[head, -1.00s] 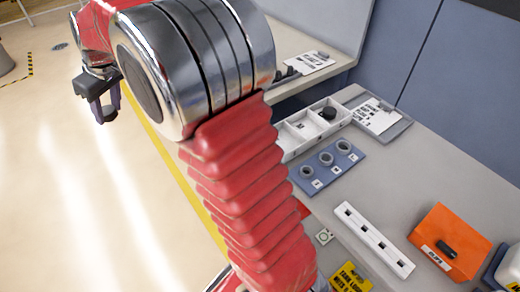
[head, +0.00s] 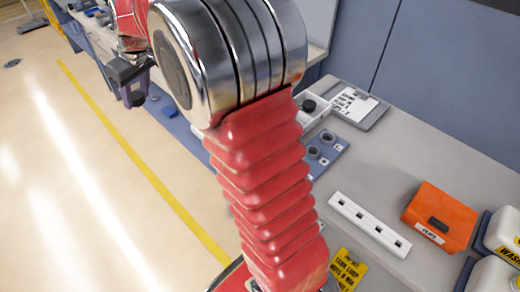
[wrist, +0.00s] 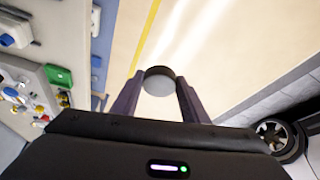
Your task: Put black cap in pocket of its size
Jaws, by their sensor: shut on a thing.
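My gripper (head: 132,95) is at the upper left of the head view, out over the floor. In the wrist view, its two fingers (wrist: 158,97) are shut on a round black cap (wrist: 158,82) with a greyer face. The white tray with pockets (head: 318,121) is on the bench, partly hidden by my arm. A black round cap (head: 308,105) sits in its far pocket. A blue plate with round grey necks (head: 335,148) lies in front of the tray, also partly hidden by my arm. The gripper is well left of both.
A white strip with several square holes (head: 369,224), an orange box (head: 440,216) and white containers (head: 503,232) stand on the bench. A sheet on a grey board (head: 355,104) lies behind the tray. A wheel (wrist: 277,137) shows in the wrist view. The floor under the gripper is clear.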

